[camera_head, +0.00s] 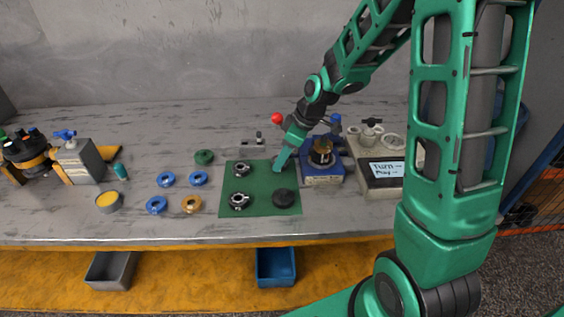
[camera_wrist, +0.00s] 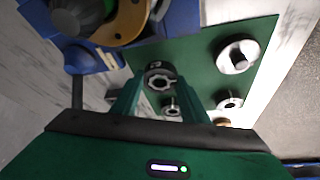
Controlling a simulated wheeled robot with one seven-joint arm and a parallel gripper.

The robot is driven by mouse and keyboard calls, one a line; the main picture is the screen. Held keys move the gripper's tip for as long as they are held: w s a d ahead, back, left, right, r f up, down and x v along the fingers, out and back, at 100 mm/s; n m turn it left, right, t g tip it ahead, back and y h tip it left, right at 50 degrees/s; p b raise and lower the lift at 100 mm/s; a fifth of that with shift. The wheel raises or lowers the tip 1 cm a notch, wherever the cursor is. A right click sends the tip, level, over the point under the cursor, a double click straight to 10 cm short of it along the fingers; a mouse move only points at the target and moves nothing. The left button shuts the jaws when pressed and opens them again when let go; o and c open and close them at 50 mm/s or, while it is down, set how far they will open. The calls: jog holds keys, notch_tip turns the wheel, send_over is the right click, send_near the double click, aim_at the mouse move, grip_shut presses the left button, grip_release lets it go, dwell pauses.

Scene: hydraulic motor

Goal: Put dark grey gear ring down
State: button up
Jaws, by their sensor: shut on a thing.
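My gripper (camera_head: 278,166) points down over the back right part of the green mat (camera_head: 262,209). In the wrist view its two fingers (camera_wrist: 160,88) are closed around the dark grey gear ring (camera_wrist: 159,70), which has a toothed hole. The ring lies low near the mat; I cannot tell whether it touches it. In the head view the ring is mostly hidden by the fingers.
A blue base with a motor part (camera_head: 322,168) stands just right of the mat. A red-knobbed lever (camera_head: 277,118) rises behind my gripper. The mat's middle is clear.

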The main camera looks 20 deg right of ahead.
jog(key=shift+f, duration=0.95)
jog(key=o, duration=1.3)
jog(key=shift+f, duration=0.1)
jog(key=shift+v, duration=6.15)
jog(key=shift+s+a, duration=0.1)
